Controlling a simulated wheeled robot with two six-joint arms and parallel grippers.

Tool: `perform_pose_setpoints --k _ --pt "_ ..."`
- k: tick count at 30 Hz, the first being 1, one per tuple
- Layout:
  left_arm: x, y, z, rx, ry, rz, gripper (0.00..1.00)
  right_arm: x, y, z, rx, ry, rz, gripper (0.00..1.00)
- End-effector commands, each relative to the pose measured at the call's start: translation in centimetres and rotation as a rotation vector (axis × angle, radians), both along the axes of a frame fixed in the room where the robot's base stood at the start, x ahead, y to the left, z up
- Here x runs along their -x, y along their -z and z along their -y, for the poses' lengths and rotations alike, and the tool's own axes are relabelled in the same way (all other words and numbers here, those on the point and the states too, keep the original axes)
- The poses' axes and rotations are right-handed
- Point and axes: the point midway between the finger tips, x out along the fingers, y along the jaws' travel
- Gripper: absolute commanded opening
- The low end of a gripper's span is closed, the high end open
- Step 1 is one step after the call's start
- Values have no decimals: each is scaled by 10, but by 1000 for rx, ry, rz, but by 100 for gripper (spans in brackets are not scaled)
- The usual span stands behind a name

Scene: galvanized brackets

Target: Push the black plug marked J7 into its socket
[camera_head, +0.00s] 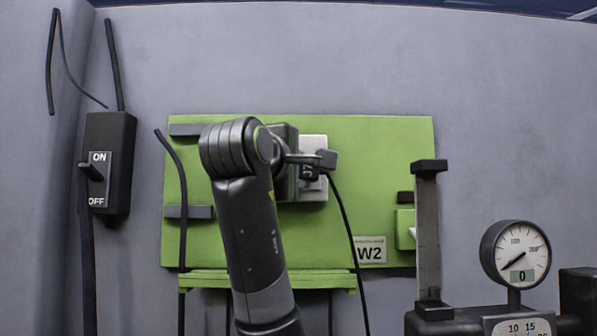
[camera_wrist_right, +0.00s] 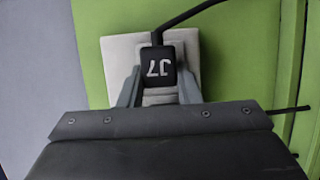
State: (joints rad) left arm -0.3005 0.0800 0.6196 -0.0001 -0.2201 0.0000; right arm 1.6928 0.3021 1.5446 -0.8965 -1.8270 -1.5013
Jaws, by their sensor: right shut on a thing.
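The black plug marked J7 (camera_wrist_right: 160,67) has a black cable leaving its end and sits between the fingers of my right gripper (camera_wrist_right: 159,90) in the right wrist view. The gripper is shut on it. Behind the plug is a pale square socket plate (camera_wrist_right: 120,52) on the green panel. In the head view the right gripper (camera_head: 303,159) is at this pale plate (camera_head: 315,193), partly hidden by my wrist, with the plug (camera_head: 309,173) in front of the plate. I cannot tell how deep the plug sits. My left gripper is not in view.
The green panel (camera_head: 390,190) carries a W2 label (camera_head: 370,250) and black clips. A black ON/OFF switch box (camera_head: 108,165) is on the wall at left. A grey upright post (camera_head: 428,235) and a round gauge (camera_head: 515,253) stand at right. The plug's cable hangs down the panel.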

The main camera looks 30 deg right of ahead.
Motion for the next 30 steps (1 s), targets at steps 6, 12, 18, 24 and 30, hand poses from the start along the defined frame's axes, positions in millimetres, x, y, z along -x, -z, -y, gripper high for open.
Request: perform_pose_setpoints --k 6,12,18,24,30 --pt "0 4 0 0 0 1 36 0 0 0 0 0 1 10" --pt "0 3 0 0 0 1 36 0 0 0 0 0 1 10" --pt "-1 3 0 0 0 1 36 0 0 0 0 0 1 10" --pt "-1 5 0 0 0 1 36 0 1 0 0 0 1 10" --pt "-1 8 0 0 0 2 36 0 1 0 1 0 1 10"
